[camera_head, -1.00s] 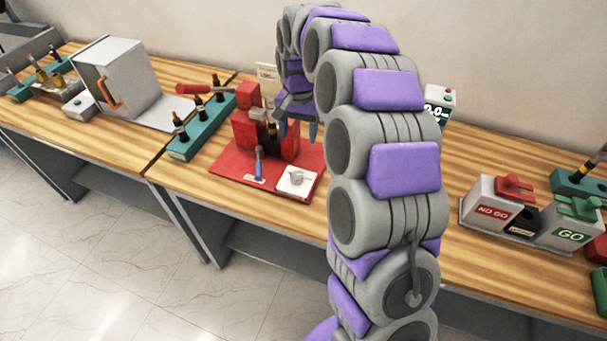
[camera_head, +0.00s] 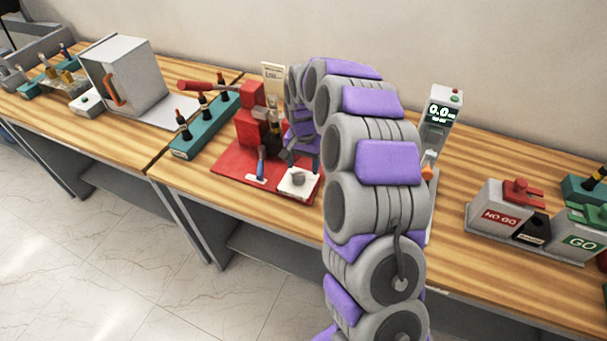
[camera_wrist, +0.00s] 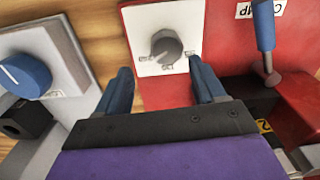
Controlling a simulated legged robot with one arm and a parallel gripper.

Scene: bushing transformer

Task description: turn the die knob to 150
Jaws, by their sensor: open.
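The die knob (camera_wrist: 166,46) is a grey round knob on a white square plate (camera_wrist: 183,17). Small dial marks show around its lower edge in the wrist view, too blurred to read. In the head view the knob (camera_head: 298,178) sits at the front right corner of the red press base (camera_head: 236,170). My gripper (camera_wrist: 160,76) is open, its two blue-grey fingers on either side of the white plate's near edge, with the knob between and beyond the tips. I see no contact with the knob. In the head view my arm hides part of the gripper.
A lever with a blue handle (camera_wrist: 264,25) stands right of the knob in the wrist view, by red press parts. A blue knob (camera_wrist: 25,75) on a grey unit is at left. The NO GO box (camera_head: 498,208) and GO box (camera_head: 575,235) stand at right on the bench.

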